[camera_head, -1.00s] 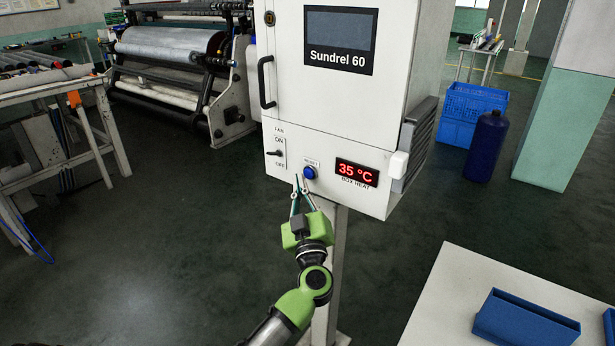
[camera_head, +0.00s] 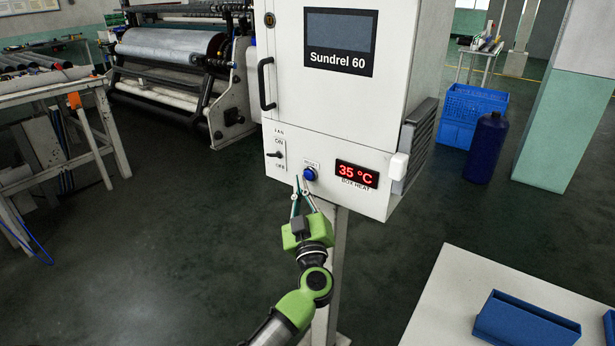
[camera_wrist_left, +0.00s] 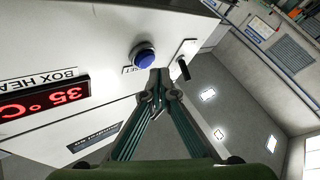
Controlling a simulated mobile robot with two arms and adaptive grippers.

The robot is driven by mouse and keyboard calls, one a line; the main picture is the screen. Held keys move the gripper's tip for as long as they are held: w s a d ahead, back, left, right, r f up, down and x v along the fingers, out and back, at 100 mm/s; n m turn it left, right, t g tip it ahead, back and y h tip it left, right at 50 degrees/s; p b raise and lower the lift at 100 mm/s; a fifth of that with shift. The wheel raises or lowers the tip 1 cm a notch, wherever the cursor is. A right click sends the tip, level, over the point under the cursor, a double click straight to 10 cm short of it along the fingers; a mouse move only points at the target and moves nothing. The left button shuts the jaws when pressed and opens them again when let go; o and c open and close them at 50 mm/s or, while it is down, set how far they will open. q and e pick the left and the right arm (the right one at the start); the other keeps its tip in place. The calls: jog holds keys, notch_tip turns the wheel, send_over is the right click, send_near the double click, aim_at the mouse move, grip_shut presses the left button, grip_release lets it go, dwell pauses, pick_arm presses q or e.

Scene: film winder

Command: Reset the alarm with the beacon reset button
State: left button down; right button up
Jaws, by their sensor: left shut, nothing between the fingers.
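The blue reset button (camera_head: 309,173) sits on the lower front of the white Sundrel 60 control box (camera_head: 330,105), under a small label. It also shows in the left wrist view (camera_wrist_left: 144,59), with its dark collar around it. My left gripper (camera_head: 299,180) is just below and in front of the button, pointing up at the panel. Its fingers (camera_wrist_left: 157,95) are closed together and empty. In the wrist view the fingertips lie close beside the button; I cannot tell whether they touch it. My right gripper is not in view.
Left of the button is a fan ON/OFF switch (camera_head: 275,154); right of it is a red display (camera_head: 357,174) reading 35 °C. A door handle (camera_head: 266,83) projects above. A white table (camera_head: 445,285) with a blue bin (camera_head: 525,322) stands at lower right.

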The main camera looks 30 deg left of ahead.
pick_arm(q)
jog(key=shift+w, duration=0.1)
dwell(0.4)
jog(key=shift+w+p, duration=0.3)
jog(key=shift+w+d, duration=0.1)
jog(key=shift+w, duration=0.4)
dwell(0.6)
dwell(0.4)
jog(key=shift+s+p, duration=0.8)
jog(key=shift+s, duration=0.15)
